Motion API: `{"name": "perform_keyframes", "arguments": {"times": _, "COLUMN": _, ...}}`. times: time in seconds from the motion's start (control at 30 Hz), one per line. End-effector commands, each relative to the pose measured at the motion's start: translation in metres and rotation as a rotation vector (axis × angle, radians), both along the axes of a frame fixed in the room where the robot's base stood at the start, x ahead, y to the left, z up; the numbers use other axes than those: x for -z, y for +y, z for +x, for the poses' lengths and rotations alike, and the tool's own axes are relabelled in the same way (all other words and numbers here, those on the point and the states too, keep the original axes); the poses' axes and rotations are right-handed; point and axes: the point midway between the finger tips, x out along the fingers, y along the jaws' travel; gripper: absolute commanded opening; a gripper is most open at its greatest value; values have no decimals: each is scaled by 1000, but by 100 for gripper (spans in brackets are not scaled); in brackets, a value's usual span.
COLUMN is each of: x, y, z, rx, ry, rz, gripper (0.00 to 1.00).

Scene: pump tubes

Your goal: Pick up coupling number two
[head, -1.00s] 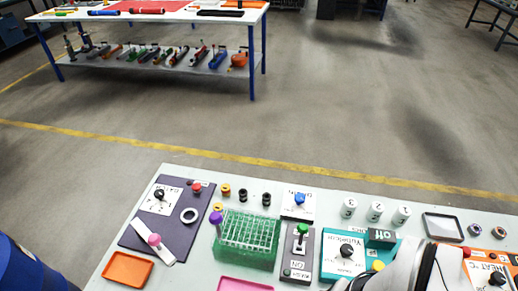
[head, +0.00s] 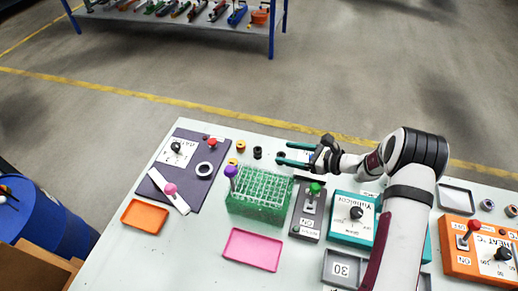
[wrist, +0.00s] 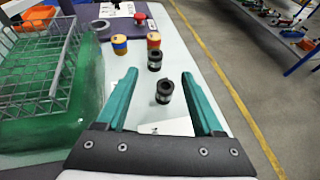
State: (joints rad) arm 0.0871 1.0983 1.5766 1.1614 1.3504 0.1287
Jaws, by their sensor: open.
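Several small ring-like couplings stand on the bench behind the green tube rack. In the wrist view, one black coupling (wrist: 165,92) shows between my gripper's fingers (wrist: 160,74), apart from both. A second black coupling (wrist: 154,60) stands just beyond it, then a yellow-orange one (wrist: 153,40) and a yellow one with a blue band (wrist: 119,44). In the head view one black coupling (head: 257,153) is clear of my gripper (head: 280,154). I can read no number on any coupling. My gripper is open and empty, fingers pointing left.
The green tube rack (head: 260,208) with a purple-topped tube (head: 231,171) stands close to my gripper. A grey switch box (head: 305,222) and teal box (head: 345,235) lie on the near side. Pink (head: 252,250) and orange trays (head: 145,216) lie at the front.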

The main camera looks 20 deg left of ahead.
Motion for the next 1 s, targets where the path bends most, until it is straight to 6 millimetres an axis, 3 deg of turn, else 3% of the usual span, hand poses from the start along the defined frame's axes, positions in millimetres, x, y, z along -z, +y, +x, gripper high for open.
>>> {"name": "perform_keyframes", "arguments": {"times": 0.1, "x": 11, "y": 26, "z": 6, "rx": -4, "ry": 0, "rz": -1, "gripper": 69}}
{"name": "perform_keyframes", "arguments": {"times": 0.5, "x": 37, "y": 84, "z": 13, "rx": -4, "ry": 0, "rz": -1, "gripper": 69}}
{"name": "perform_keyframes", "arguments": {"times": 0.73, "x": 38, "y": 88, "z": 15, "rx": -2, "ry": -1, "rz": -1, "gripper": 69}}
{"name": "perform_keyframes", "arguments": {"times": 0.77, "x": 38, "y": 88, "z": 15, "rx": -2, "ry": -2, "rz": -2, "gripper": 67}}
{"name": "perform_keyframes", "arguments": {"times": 1.0, "x": 38, "y": 88, "z": 15, "rx": -3, "ry": -1, "rz": -1, "gripper": 24}}
